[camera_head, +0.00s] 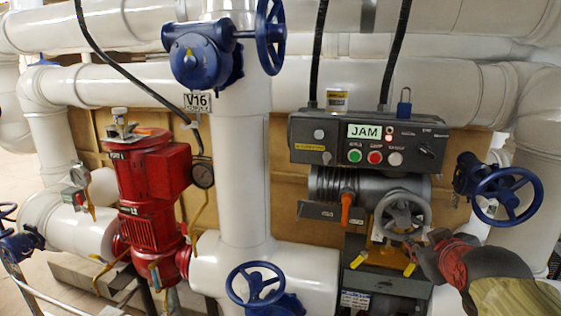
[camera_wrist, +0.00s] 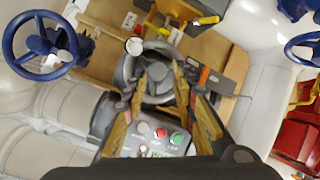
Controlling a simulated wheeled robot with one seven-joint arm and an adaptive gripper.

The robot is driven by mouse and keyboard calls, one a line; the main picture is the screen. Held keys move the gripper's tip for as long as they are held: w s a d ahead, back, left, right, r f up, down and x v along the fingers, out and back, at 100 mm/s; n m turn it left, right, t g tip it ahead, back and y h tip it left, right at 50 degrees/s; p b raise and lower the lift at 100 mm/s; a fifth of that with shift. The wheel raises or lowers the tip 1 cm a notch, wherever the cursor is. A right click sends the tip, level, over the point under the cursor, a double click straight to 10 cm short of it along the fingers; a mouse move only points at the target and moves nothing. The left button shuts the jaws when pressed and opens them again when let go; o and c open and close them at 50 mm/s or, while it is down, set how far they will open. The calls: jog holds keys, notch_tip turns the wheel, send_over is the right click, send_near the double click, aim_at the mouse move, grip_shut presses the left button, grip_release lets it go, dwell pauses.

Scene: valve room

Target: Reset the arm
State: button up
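My arm enters from the lower right in the head view, and my gripper (camera_head: 418,248) is just below and right of the grey handwheel (camera_head: 403,213). In the wrist view my gripper (camera_wrist: 161,72) has its two fingers apart, with the grey handwheel (camera_wrist: 157,82) showing beyond and between them. I see nothing held in the fingers. Whether a finger touches the wheel's rim cannot be told.
The grey control box (camera_head: 370,142) shows "JAM" on its display (camera_head: 364,131). An orange lever (camera_head: 346,208) is left of the wheel. A blue handwheel (camera_head: 507,194) stands close at right, beside white pipes. A red pump (camera_head: 150,190) stands at left.

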jog(key=s+a+f+m+g+y, duration=0.1)
jog(key=s+a+f+g, duration=0.1)
jog(key=s+a+f, duration=0.2)
jog(key=s+a+f+m+g+y, duration=0.1)
jog(key=s+a+f, duration=0.3)
jog(key=s, duration=0.6)
jog(key=s+a+f+g+y, duration=0.1)
jog(key=s+a+f+g, duration=0.2)
jog(key=s+f, duration=0.4)
jog(key=shift+s+a+f+m, duration=0.3)
jog(key=shift+a+m, duration=0.1)
jog(key=shift+a, duration=0.5)
jog(key=shift+c, duration=0.3)
